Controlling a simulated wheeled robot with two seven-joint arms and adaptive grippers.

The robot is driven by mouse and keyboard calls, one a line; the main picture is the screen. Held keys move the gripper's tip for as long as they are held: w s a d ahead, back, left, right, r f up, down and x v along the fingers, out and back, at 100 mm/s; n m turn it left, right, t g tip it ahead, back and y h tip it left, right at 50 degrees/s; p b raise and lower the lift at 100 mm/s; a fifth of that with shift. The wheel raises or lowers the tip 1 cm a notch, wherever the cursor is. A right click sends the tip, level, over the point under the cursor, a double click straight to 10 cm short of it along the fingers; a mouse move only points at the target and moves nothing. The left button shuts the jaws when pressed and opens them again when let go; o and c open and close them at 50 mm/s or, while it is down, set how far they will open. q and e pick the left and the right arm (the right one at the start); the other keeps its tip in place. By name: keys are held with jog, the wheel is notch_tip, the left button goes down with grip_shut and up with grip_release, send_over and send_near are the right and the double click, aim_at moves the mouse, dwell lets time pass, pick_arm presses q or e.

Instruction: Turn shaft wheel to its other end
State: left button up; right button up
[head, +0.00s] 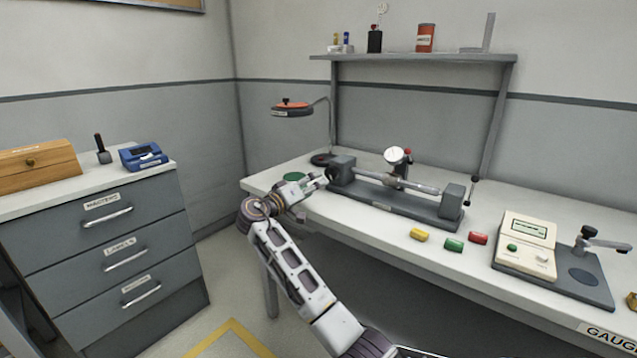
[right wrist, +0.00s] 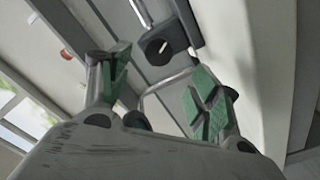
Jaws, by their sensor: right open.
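A shaft (head: 425,188) lies level between two grey end blocks on a dark bench fixture, with a dial gauge (head: 396,156) above it. The left end block (head: 341,167) is close to my right gripper. I cannot clearly single out the wheel; the area at that left end is small and partly behind the gripper. My right gripper (head: 316,183) is just left of this block, open and empty. In the right wrist view its green-padded fingers (right wrist: 165,88) are spread, with a dark block (right wrist: 158,48) bearing a pale bar beyond them. My left gripper is out of view.
Yellow (head: 419,234), green (head: 454,244) and red (head: 478,238) pieces lie before the fixture. A gauge box (head: 525,243) is at right. A shelf (head: 415,58) stands behind.

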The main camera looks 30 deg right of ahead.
jog(key=shift+v, duration=0.95)
